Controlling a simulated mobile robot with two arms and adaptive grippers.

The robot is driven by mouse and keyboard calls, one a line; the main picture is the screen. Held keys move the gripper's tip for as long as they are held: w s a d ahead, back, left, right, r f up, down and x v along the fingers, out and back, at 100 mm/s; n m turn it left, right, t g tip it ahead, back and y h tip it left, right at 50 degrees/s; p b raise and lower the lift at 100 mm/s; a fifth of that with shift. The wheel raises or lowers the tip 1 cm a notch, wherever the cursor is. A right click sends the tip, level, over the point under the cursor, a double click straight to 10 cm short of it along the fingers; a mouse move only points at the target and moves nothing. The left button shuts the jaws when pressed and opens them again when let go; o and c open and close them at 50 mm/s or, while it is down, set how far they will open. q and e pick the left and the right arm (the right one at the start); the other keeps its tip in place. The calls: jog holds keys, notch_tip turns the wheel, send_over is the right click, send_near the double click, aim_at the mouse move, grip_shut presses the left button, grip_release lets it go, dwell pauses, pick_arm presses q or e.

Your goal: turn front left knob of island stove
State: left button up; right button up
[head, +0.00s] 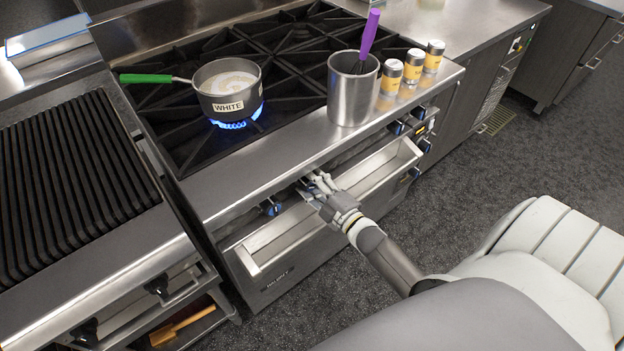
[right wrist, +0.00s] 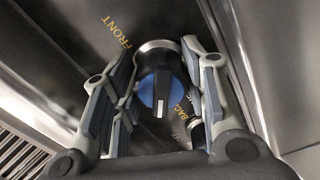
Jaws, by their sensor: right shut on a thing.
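The island stove (head: 290,60) has a front panel with blue-and-black knobs under its steel edge. My right gripper (head: 314,185) reaches to this panel, over the drawer-like front. The words FRONT and BACK are printed beside the knob. In the head view the gripper hides this knob. Another knob (head: 270,207) shows to its left. My left gripper is not in view.
A pot labelled WHITE (head: 227,92) with a green handle stands over a lit blue flame. A steel canister (head: 352,95) with a purple-handled utensil and yellow-labelled shakers (head: 412,66) stand on the front ledge. A grill (head: 75,185) is at left. An open steel trough (head: 375,172) lies below the knobs.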

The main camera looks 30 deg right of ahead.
jog(key=m+p, duration=0.1)
jog(key=m, duration=0.4)
jog(key=shift+f+m, duration=0.1)
jog(key=shift+m, duration=0.2)
jog(key=shift+a+f+m+p, duration=0.1)
jog(key=shift+m+p, duration=0.5)
jog(key=shift+m, duration=1.9)
jog(key=o, duration=1)
jog(key=shift+s, duration=0.15)
jog(key=s, duration=1.1)
jog(key=shift+s+d, duration=0.4)
jog(key=shift+d, duration=0.05)
